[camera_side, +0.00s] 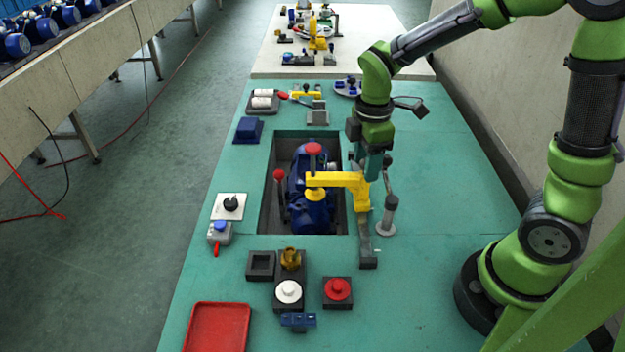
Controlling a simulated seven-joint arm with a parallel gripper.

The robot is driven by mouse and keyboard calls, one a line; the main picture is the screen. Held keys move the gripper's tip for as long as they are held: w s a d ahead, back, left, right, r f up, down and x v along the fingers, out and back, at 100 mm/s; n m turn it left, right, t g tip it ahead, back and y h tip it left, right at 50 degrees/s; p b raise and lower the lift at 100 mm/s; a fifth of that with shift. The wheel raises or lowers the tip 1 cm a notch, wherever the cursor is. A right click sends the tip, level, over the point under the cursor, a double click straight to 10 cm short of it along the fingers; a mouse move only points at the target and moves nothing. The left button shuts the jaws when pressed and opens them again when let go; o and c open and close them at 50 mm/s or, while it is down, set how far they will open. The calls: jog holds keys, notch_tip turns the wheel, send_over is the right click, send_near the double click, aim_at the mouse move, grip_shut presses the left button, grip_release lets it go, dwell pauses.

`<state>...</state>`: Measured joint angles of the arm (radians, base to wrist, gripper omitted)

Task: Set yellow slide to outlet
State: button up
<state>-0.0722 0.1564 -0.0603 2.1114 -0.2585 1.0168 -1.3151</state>
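The yellow slide (353,183) is a bent yellow arm on a grey rail (367,245). The rail runs along the right side of the pit in the teal table. The arm of the slide reaches left over the blue pump (305,200), with a round yellow end above it. My gripper (371,172) points down at the right end of the slide, close to it or touching it. Its fingertips are small and partly hidden, so I cannot tell whether they hold the slide. No outlet marking can be read.
A grey post (387,215) stands just right of the rail. Red-topped parts (279,175) rise at the pit. Blocks with a white knob (288,291) and a red knob (338,289) stand in front, with a red tray (218,328) at front left. The right table surface is clear.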

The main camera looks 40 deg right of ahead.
jog(key=shift+o, duration=0.2)
notch_tip(320, 180, up, 17)
dwell(0.6)
jog(key=s+a+f+m+t+y, duration=0.2)
jog(key=s+m+t, duration=0.5)
jog(key=m, duration=0.9)
jog(key=s+f, duration=0.1)
jog(key=s, duration=0.1)
jog(key=shift+s+a+f, duration=0.25)
jog(key=shift+s+a, duration=0.05)
jog(key=shift+a, duration=0.05)
